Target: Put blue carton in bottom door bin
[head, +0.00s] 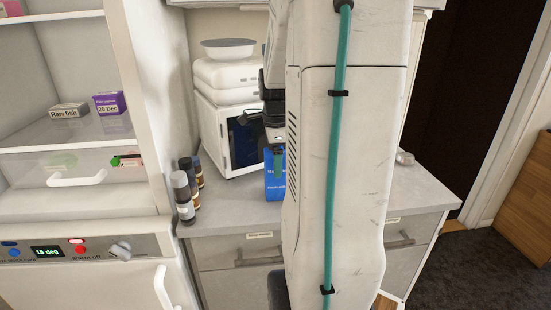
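The blue carton (271,188) stands on the grey counter (235,205), in front of the white microwave. My arm's large white link hides its right side. My gripper (277,160) is at the carton's top, with one dark and green finger in front of the blue face. The other finger is hidden, so I cannot tell whether it is open or shut, or touching the carton. The open fridge (75,175) is at the left. No door bin can be made out.
The microwave (211,130) carries stacked white containers (226,75). In the fridge, a raw fish box (69,111) and a purple box (109,103) sit on a shelf above a drawer (77,179).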

